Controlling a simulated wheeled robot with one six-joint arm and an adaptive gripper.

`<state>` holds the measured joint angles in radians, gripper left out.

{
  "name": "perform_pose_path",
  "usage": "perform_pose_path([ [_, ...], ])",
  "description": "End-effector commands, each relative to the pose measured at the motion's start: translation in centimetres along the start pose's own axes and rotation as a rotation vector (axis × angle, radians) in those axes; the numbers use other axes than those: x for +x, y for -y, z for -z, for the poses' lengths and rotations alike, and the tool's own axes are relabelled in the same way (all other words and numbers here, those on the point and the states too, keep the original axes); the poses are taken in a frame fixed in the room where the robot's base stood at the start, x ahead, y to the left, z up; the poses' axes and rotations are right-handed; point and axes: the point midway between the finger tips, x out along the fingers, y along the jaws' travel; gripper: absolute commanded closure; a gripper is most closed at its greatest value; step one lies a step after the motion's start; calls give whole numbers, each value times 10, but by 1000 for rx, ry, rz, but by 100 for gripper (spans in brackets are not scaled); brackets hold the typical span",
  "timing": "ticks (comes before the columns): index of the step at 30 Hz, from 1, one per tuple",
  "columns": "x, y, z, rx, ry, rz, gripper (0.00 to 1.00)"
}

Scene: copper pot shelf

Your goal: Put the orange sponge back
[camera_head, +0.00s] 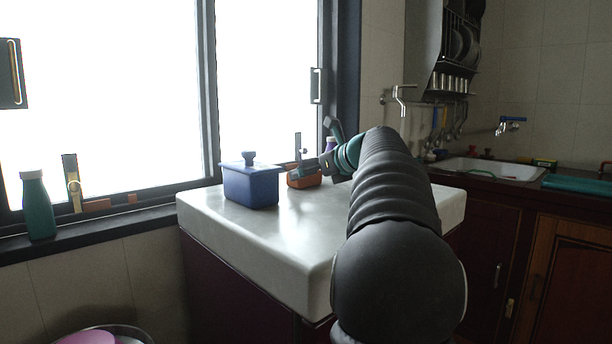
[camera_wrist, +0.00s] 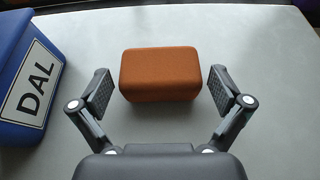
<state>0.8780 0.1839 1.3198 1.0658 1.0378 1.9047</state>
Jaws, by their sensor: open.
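The orange sponge (camera_wrist: 160,76) lies on the white countertop. In the wrist view it sits just ahead of and between my open fingers, with a gap on each side. My gripper (camera_wrist: 161,92) is open and empty. In the head view the sponge (camera_head: 304,179) shows partly behind my gripper (camera_head: 322,166), on the counter to the right of the blue box. My arm hides part of the counter behind it.
A blue lidded box marked DAL (camera_head: 251,184) stands left of the sponge; it also shows in the wrist view (camera_wrist: 24,75). The white countertop (camera_head: 290,245) is bare in front. A teal bottle (camera_head: 38,205) stands on the window sill. A sink (camera_head: 488,169) is at right.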

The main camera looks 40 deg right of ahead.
Motion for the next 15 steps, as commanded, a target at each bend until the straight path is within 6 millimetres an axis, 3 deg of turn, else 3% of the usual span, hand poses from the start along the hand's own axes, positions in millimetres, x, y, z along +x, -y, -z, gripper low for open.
perform_pose_path([
  [9,-66,1,-1,1,2,4,0],
  [15,-94,0,0,0,1,2,0],
])
